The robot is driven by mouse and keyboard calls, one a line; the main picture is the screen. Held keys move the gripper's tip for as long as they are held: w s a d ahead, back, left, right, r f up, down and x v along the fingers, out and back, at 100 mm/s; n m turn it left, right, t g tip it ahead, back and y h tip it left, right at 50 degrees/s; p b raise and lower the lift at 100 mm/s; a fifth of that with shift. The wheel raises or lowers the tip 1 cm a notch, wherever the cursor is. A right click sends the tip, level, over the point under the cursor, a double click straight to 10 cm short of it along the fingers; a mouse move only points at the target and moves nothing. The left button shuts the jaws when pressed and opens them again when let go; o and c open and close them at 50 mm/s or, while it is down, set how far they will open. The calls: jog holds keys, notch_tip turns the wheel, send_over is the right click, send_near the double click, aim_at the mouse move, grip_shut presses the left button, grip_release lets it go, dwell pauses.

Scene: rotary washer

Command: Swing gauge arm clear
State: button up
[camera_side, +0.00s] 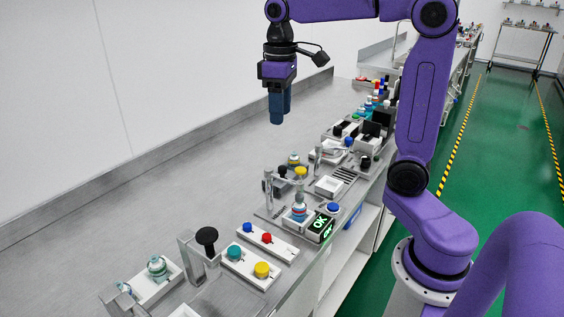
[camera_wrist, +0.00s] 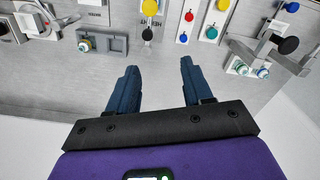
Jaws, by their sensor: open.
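The gauge station stands mid-bench in the side view, with upright metal posts, a black knob (camera_side: 282,171) and a yellow knob (camera_side: 300,171). I take the gauge arm to be the part carrying these knobs; its outline is hard to make out. A blue-and-white bottle (camera_side: 299,212) stands below the yellow knob, beside a green OK display (camera_side: 320,228). In the wrist view the yellow knob (camera_wrist: 149,7) and black knob (camera_wrist: 147,34) show at the top, by a HEIGHT label. My gripper (camera_side: 281,108) is open and empty, high above the bench; both fingers show in the wrist view (camera_wrist: 158,68).
A button panel with red and blue buttons (camera_side: 267,240) and one with teal and yellow (camera_side: 248,262) lie nearer. A black-knobbed post (camera_side: 206,236) and bottle tray (camera_side: 171,284) stand at the near end. The bench's wall side (camera_side: 170,180) is clear.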

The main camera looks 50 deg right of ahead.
aim_at(282, 167)
jog(key=shift+m, duration=0.5)
jog(key=f, duration=0.5)
jog(key=w+d+f, duration=0.1)
jog(key=f, duration=0.4)
jog(key=d+f, duration=0.1)
jog(key=f, duration=0.5)
jog(key=shift+w+d, duration=0.2)
jog(key=shift+d, duration=0.05)
grip_shut()
